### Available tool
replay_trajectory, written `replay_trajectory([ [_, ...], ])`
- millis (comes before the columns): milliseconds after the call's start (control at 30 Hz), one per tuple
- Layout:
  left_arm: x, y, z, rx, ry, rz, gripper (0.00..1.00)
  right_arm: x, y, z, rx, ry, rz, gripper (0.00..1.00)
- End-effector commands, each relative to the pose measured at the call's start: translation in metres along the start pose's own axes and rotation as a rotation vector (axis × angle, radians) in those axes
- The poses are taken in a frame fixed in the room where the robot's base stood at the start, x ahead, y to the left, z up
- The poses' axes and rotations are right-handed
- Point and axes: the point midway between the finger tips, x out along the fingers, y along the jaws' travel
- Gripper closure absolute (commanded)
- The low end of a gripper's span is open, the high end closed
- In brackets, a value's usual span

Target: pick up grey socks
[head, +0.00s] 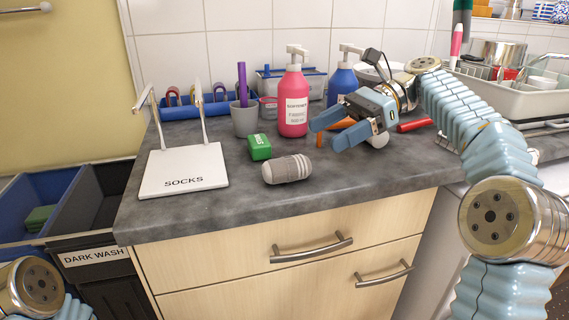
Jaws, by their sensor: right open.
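My right gripper (322,135) is open and empty. It hangs above the counter, up and to the right of the socks, with its blue fingers pointing left and apart from them. Of my left arm only a joint shows at the bottom left corner; its gripper is out of the picture.
A green block (260,147) sits just behind the socks. A pink bottle (293,102), a blue bottle (342,84) and a grey cup (244,117) stand behind. A DARK WASH bin (92,208) stands beside the counter. Orange and red-handled items lie by my right gripper.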

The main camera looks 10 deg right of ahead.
Motion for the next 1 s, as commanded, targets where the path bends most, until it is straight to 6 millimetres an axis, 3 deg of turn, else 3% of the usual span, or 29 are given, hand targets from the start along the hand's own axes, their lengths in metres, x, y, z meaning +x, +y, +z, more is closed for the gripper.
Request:
replay_trajectory([
  [200,0.000,0.000,0.000,0.000,0.000,0.000,0.00,0.044,0.001,0.000,0.001,0.000,0.002,0.21],
  [467,0.000,0.000,0.000,0.000,0.000,0.000,0.00,0.067,0.003,-0.002,0.001,0.000,0.001,0.21],
  [700,0.000,0.000,0.000,0.000,0.001,0.000,0.00,0.103,0.008,-0.005,0.000,0.000,0.001,0.21],
  [1000,0.000,0.000,0.000,0.000,0.001,0.000,0.00,0.108,0.008,-0.005,0.000,0.001,-0.002,0.23],
])
